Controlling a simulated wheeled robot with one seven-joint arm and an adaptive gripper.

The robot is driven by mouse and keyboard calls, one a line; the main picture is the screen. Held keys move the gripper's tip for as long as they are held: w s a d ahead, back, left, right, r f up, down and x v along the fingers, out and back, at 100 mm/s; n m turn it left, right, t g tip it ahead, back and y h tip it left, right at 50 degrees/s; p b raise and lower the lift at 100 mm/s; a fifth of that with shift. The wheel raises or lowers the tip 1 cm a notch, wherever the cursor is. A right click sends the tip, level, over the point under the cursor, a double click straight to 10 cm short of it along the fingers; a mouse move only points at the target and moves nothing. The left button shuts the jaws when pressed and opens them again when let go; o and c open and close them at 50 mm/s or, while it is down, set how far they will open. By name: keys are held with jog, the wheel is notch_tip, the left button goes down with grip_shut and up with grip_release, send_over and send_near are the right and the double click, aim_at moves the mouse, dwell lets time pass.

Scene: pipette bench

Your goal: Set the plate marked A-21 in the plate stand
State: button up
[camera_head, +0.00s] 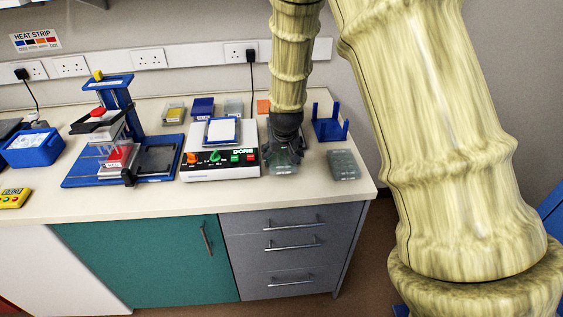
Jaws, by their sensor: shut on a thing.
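My gripper (284,160) points down at the right part of the bench, just right of the white control unit. It is shut on a clear plate (284,169), low over the bench top; I cannot tell whether the plate touches the bench. Its marking is too small to read. A blue stand with upright posts (331,128), which looks like the plate stand, is behind and right of my gripper and looks empty. Another greyish clear plate (344,166) lies on the bench right of my gripper, its marking also unreadable.
The control unit (220,172) with knobs and a "DONE" panel stands close left of my gripper. A blue press-like device (125,145) is further left. The bench's right edge is near the second plate.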

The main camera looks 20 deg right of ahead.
jog(key=shift+f, duration=1.55)
jog(key=shift+f, duration=0.15)
jog(key=o, duration=1.1)
jog(key=shift+r, duration=0.2)
